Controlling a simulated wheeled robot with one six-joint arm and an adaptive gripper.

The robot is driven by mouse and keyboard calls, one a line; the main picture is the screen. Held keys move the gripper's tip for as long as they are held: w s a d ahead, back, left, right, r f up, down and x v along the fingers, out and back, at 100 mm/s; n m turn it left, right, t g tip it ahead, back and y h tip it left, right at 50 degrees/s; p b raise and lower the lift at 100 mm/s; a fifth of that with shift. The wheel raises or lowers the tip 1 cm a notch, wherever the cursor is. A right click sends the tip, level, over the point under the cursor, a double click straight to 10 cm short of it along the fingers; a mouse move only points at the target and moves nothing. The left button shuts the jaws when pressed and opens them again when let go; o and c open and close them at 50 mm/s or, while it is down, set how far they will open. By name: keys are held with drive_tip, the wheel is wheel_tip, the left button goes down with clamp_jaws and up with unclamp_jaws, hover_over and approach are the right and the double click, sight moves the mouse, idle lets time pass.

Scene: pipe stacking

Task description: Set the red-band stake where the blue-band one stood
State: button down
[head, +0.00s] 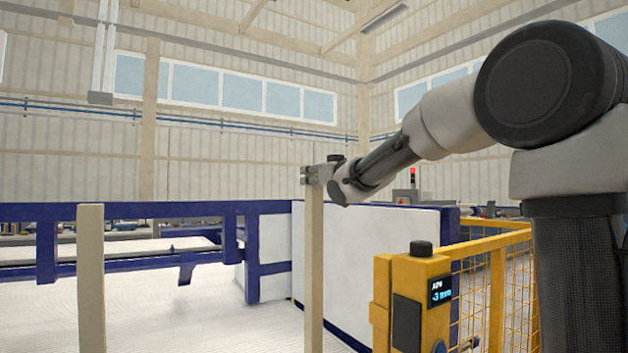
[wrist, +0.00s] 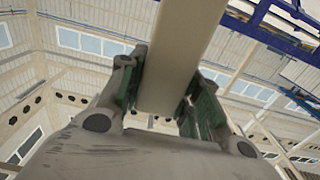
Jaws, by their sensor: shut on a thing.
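My gripper (head: 312,175) is shut on the upper end of a pale, beige square stake (head: 314,270). This stake hangs upright below the jaws, and its lower end is out of view. In the wrist view the held stake (wrist: 182,55) runs between the two green-padded fingers of my gripper (wrist: 163,85). A second pale stake (head: 91,280) stands upright at the left of the head view, apart from the held one, with its lower end cut off by the frame. No red or blue band shows on either stake, so I cannot tell which is which.
A yellow post with a small display (head: 440,291) and yellow mesh fencing (head: 485,285) stand right of the held stake. Behind are a white panel (head: 365,255) and a dark blue frame (head: 180,210). Pale open floor (head: 200,320) shows between the two stakes.

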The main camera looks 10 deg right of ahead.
drive_tip(key=shift+r, duration=5.9)
